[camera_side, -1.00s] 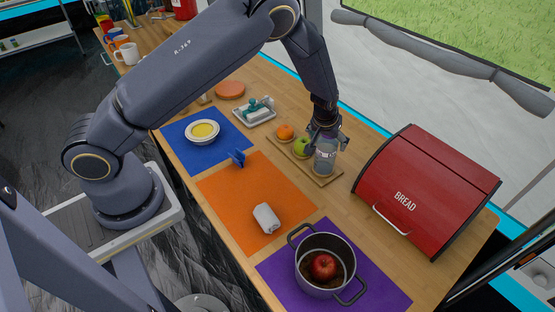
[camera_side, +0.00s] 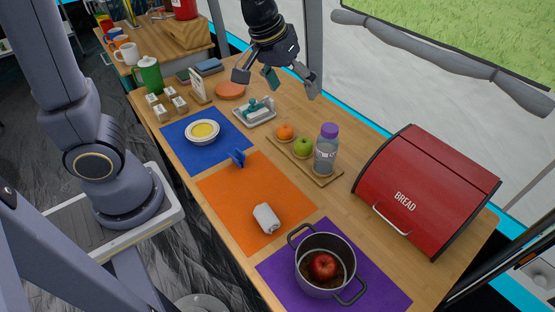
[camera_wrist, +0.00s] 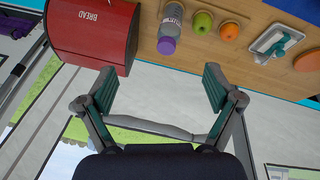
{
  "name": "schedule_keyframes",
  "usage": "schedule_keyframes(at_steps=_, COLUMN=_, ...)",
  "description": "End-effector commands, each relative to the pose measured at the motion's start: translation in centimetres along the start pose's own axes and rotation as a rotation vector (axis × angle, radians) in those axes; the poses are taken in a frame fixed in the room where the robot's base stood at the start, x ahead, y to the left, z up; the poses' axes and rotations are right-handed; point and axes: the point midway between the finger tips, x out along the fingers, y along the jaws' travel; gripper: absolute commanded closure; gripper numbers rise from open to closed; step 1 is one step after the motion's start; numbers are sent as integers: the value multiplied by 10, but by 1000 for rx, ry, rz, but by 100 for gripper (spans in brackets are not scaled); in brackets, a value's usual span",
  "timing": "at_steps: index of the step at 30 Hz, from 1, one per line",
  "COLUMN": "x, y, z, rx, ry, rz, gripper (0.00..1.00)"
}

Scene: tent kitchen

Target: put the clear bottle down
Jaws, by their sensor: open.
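The clear bottle (camera_side: 326,156) with a purple cap stands upright on the wooden board (camera_side: 322,181), at its right end beside a green apple (camera_side: 304,147). It also shows in the wrist view (camera_wrist: 171,24), near the top, beyond my fingertips. My gripper (camera_side: 290,82) is open and empty, raised well above the table and apart from the bottle. In the wrist view the spread fingers (camera_wrist: 159,88) have nothing between them.
An orange (camera_side: 285,132) shares the board. A red bread box (camera_side: 428,190) stands to the right. A pot (camera_side: 324,262) with a red apple is in front. A dish with a teal-handled item (camera_side: 256,110) sits left of the board. The orange mat (camera_side: 270,190) has free room.

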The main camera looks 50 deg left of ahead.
Motion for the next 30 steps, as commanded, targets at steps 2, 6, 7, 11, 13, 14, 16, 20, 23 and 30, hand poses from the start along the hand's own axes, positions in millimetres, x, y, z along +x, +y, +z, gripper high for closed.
schedule_keyframes(at_steps=2, x=-43, y=-8, z=24, rx=55, ry=30, rz=29, gripper=9)
schedule_keyframes(at_steps=6, x=-90, y=-26, z=70, rx=166, ry=77, rz=13, gripper=9)
schedule_keyframes(at_steps=7, x=-96, y=-29, z=79, rx=187, ry=86, rz=2, gripper=9)
schedule_keyframes(at_steps=11, x=-113, y=-43, z=109, rx=253, ry=120, rz=-47, gripper=9)
schedule_keyframes(at_steps=13, x=-117, y=-48, z=118, rx=271, ry=129, rz=-67, gripper=9)
schedule_keyframes(at_steps=14, x=-118, y=-49, z=120, rx=277, ry=131, rz=-73, gripper=9)
schedule_keyframes(at_steps=16, x=-119, y=-51, z=124, rx=285, ry=135, rz=-81, gripper=9)
schedule_keyframes(at_steps=20, x=-119, y=-51, z=125, rx=287, ry=134, rz=-83, gripper=9)
schedule_keyframes(at_steps=23, x=-119, y=-51, z=124, rx=286, ry=135, rz=-82, gripper=9)
schedule_keyframes(at_steps=30, x=-119, y=-51, z=124, rx=285, ry=135, rz=-81, gripper=9)
